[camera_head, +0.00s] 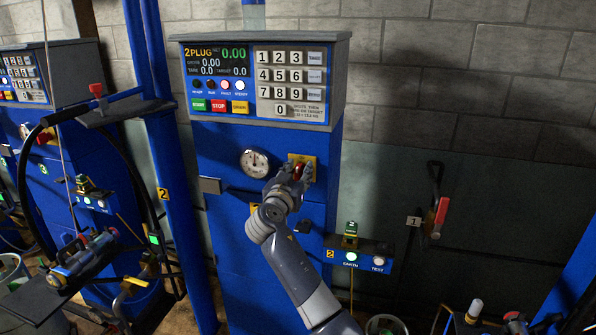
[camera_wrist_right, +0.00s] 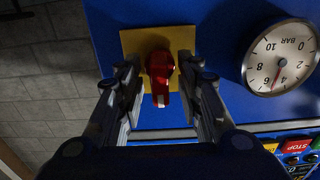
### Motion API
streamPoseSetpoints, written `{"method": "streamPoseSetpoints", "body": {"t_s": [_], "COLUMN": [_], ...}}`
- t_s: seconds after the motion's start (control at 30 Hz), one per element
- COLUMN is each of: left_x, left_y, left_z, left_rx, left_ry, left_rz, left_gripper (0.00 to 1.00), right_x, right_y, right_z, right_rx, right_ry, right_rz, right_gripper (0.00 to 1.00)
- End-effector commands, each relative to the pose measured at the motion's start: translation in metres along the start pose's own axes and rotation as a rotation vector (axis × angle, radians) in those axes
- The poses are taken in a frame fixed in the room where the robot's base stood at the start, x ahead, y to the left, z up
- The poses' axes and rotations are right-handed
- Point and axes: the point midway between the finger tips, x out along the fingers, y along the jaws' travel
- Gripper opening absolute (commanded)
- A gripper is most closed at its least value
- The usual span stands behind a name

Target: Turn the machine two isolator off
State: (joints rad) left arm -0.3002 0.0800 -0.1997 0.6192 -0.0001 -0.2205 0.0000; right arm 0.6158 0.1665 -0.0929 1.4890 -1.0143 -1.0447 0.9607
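The machine two isolator is a red rotary handle (camera_wrist_right: 160,75) on a yellow square plate (camera_wrist_right: 130,42), on the blue front of the machine marked 2. In the right wrist view, where the gauge's numbers appear upside down, the handle's long grip lies upright with a pale mark at its lower end. My right gripper (camera_wrist_right: 160,82) has one finger on each side of the handle, with a narrow gap on both sides. In the head view the right gripper (camera_head: 292,180) partly hides the red handle and the yellow plate (camera_head: 310,160). My left gripper is not in view.
A round pressure gauge (camera_head: 255,163) sits beside the isolator. A keypad panel (camera_head: 265,80) with a lit display is above. A small bracket with lit buttons (camera_head: 352,257) stands at lower right. A blue post (camera_head: 170,170) and hose are at left.

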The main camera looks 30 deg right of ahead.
Motion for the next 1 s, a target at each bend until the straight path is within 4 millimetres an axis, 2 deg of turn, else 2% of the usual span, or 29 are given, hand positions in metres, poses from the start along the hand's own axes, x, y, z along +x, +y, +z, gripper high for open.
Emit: {"method": "streamPoseSetpoints", "body": {"t_s": [0.17,0.3,0.67,1.0], "left_x": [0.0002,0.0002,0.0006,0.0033], "left_y": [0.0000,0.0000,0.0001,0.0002], "left_z": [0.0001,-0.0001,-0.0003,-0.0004], "left_rx": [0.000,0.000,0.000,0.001], "left_ry": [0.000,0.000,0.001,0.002], "left_rz": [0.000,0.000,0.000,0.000], "left_gripper": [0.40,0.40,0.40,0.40], "right_x": [-0.0001,-0.0002,-0.0004,-0.0004], "right_y": [0.0000,-0.0001,-0.0003,-0.0017], "right_z": [0.0000,-0.0001,0.0000,0.0004], "right_rx": [0.000,0.000,-0.016,-0.192], "right_ry": [0.000,0.000,0.000,0.001], "right_rz": [0.000,0.000,-0.001,-0.001], "right_gripper": [0.31,0.00,0.00,0.00]}}
